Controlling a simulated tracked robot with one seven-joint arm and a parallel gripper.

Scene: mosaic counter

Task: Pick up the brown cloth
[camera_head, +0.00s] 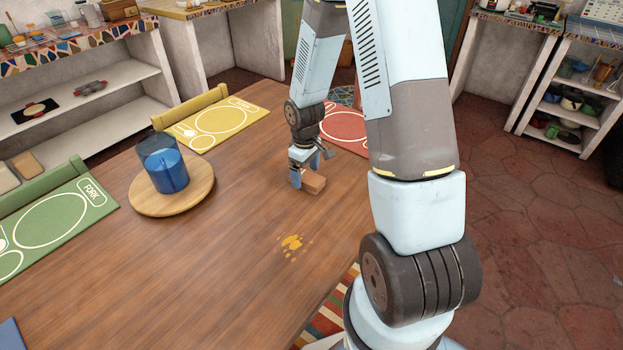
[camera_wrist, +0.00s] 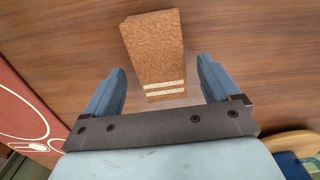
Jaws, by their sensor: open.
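The brown cloth (camera_wrist: 153,45) is a folded, block-like textured piece with two pale stripes near one end. It lies on the wooden table. In the head view the cloth (camera_head: 315,185) sits right by my gripper (camera_head: 302,178), partly hidden behind the fingers. In the wrist view my gripper (camera_wrist: 162,88) is open, with its two blue fingers apart. The striped end of the cloth lies between the fingertips, with a gap on each side, and the rest extends beyond them. I cannot tell how high the fingers are above the table.
A round wooden board (camera_head: 146,203) with a blue cup (camera_head: 166,172) stands left on the table (camera_head: 215,255). An orange stain (camera_head: 291,243) marks the tabletop. Yellow (camera_head: 212,118), red (camera_head: 343,122) and green (camera_head: 58,222) placemats lie along the edges. The table between is clear.

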